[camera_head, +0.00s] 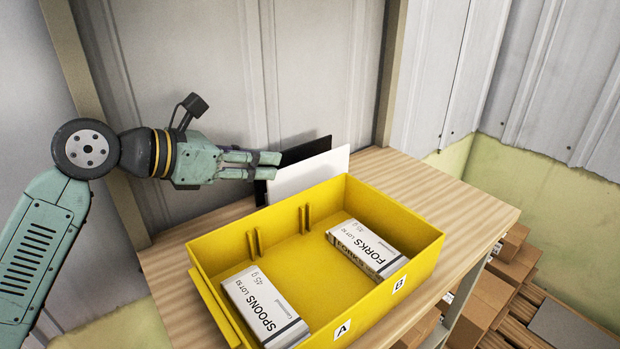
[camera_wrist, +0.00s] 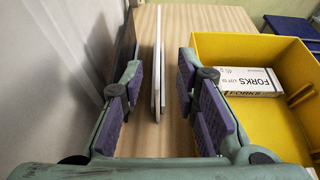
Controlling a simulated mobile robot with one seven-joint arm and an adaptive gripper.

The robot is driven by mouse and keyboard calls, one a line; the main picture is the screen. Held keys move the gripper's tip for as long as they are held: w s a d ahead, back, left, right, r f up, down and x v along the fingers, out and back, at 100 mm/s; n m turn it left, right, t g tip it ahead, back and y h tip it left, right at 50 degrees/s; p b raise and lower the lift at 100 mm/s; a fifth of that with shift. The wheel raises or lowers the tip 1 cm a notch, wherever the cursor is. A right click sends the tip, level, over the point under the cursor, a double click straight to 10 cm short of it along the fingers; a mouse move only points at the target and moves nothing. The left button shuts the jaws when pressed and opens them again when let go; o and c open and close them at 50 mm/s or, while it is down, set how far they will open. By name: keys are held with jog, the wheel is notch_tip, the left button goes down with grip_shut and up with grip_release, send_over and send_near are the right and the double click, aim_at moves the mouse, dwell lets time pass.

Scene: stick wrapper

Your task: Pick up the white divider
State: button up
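The white divider (camera_head: 312,172) stands upright on the wooden table behind the yellow bin (camera_head: 345,205). A black divider (camera_head: 300,152) stands just behind it. My gripper (camera_head: 267,166) reaches in from the left, its fingertips at the left end of the dividers. In the wrist view, my gripper (camera_wrist: 160,80) is open. The white divider (camera_wrist: 157,60) appears edge-on between the fingers, with a gap on both sides. The black divider (camera_wrist: 125,45) is left of it, partly hidden by the left finger. Contact with the black divider cannot be told.
The yellow bin holds a SPOONS box (camera_head: 265,308) and a FORKS box (camera_head: 367,248), with a slotted rib pair between them. A grey wall panel (camera_head: 230,70) is close behind the dividers. The wooden tabletop (camera_head: 440,190) is clear at right. Cardboard boxes (camera_head: 485,300) sit lower right.

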aim_at(295, 164)
jog(key=shift+f+p+x, duration=0.1)
jog(key=shift+p+x, duration=0.65)
jog(key=shift+x, duration=1.65)
jog(key=shift+f+p+x, duration=0.15)
jog(key=shift+p+x, duration=0.55)
jog(key=shift+x, duration=1.75)
jog(key=shift+a, duration=0.15)
jog(key=shift+c, duration=0.5)
grip_shut()
jog(key=shift+r, duration=0.1)
